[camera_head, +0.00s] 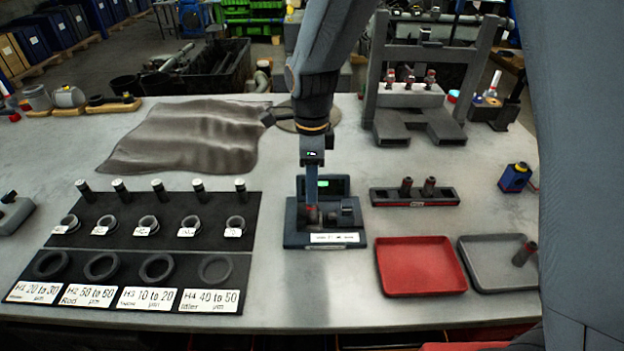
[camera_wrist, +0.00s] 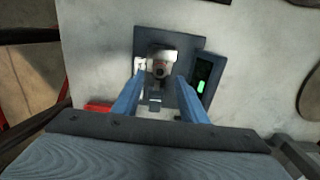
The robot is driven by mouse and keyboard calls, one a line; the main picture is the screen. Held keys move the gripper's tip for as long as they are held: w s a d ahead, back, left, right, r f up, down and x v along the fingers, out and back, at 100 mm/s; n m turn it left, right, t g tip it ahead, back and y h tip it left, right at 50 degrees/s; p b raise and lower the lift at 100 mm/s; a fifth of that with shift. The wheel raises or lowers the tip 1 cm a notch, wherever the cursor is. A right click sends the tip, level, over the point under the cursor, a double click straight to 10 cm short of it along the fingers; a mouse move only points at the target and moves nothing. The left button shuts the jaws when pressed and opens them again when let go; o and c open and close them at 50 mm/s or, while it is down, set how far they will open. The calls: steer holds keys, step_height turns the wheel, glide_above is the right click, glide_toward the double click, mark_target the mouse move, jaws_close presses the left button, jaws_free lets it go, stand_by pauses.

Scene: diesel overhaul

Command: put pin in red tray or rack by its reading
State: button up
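My gripper (camera_head: 312,203) points down over a dark gauge (camera_head: 291,236) with a lit green display; the reading is too small to make out. In the wrist view the gauge (camera_wrist: 186,46) lies beneath two blue fingers (camera_wrist: 160,80), which stand apart on either side of a round-ended dark piece (camera_wrist: 159,68), apparently a pin seated in the gauge. I see gaps beside it. In the head view a reddish end (camera_head: 311,212) shows at the fingertips. The red tray (camera_head: 420,266) is empty, right of the gauge. A black rack (camera_head: 388,197) behind it holds two upright pins (camera_head: 406,186).
A grey tray (camera_head: 485,262) on the right holds a leaning dark pin (camera_head: 525,253). A black labelled board (camera_head: 150,243) with rings and small pins lies left. A grey cloth (camera_head: 185,137) and a press frame (camera_head: 418,90) are behind.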

step_height(320, 180, down, 4)
steer(key=b, duration=0.3)
steer(key=shift+f, duration=0.1)
steer(key=shift+f+b, duration=0.65)
steer(key=shift+f, duration=0.75)
steer(key=shift+c, duration=0.3)
jaws_close()
steer(key=shift+r+p, duration=2.95)
steer(key=shift+r, duration=0.45)
